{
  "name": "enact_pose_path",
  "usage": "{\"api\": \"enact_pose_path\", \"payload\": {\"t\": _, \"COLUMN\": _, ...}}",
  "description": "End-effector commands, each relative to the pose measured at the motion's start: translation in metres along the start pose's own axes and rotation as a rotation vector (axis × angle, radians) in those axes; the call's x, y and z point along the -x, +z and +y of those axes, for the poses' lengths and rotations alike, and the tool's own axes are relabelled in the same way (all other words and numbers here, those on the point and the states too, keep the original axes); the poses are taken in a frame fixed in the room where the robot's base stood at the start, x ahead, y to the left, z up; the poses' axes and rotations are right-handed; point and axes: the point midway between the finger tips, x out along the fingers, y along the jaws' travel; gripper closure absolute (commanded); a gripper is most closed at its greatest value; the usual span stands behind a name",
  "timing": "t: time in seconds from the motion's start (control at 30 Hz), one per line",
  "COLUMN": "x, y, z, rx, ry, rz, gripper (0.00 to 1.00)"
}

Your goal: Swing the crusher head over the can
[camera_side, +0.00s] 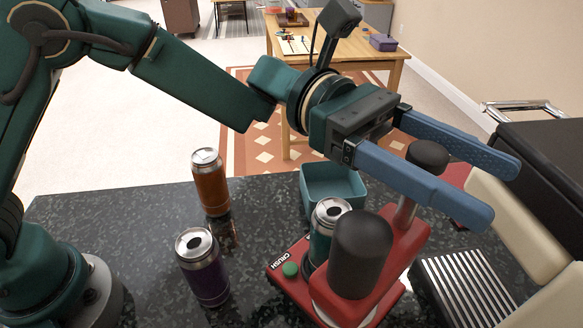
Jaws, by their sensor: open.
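The can crusher is a red machine on the dark speckled counter, with a base (290,287) marked CRUSH and a green button (290,269). Its black cylindrical crusher head (361,255) is in front of and to the right of a teal can (318,238), hiding part of it. The can stands upright at the base. A red arm (408,240) runs back from the head to a metal post with a black knob (428,154). My gripper (499,190) is open, its blue fingers spread above and right of the crusher, near the knob. Contact with the knob cannot be told.
An orange can (210,184) and a purple can (203,268) stand left of the crusher. A teal bin (333,184) is behind it. A ribbed metal tray (465,287) and a dark box-like object (548,150) crowd the right.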

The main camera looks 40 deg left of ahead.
Motion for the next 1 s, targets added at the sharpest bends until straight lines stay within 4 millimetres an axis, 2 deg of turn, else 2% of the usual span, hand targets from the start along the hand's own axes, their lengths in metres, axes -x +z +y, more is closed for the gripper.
{"api": "enact_pose_path", "payload": {"t": 0.2, "x": -0.0008, "y": 0.0001, "z": 0.0000, "rx": 0.000, "ry": 0.000, "rz": 0.000, "gripper": 0.31}}
{"api": "enact_pose_path", "payload": {"t": 0.23, "x": -0.0008, "y": 0.0002, "z": 0.0000, "rx": 0.000, "ry": 0.000, "rz": 0.000, "gripper": 0.35}}
{"api": "enact_pose_path", "payload": {"t": 0.37, "x": -0.0006, "y": 0.0002, "z": 0.0000, "rx": -0.001, "ry": 0.000, "rz": 0.000, "gripper": 0.85}}
{"api": "enact_pose_path", "payload": {"t": 0.4, "x": -0.0006, "y": 0.0002, "z": 0.0000, "rx": -0.001, "ry": 0.000, "rz": 0.000, "gripper": 1.00}}
{"api": "enact_pose_path", "payload": {"t": 1.0, "x": -0.0002, "y": 0.0004, "z": -0.0001, "rx": -0.002, "ry": 0.000, "rz": 0.000, "gripper": 1.00}}
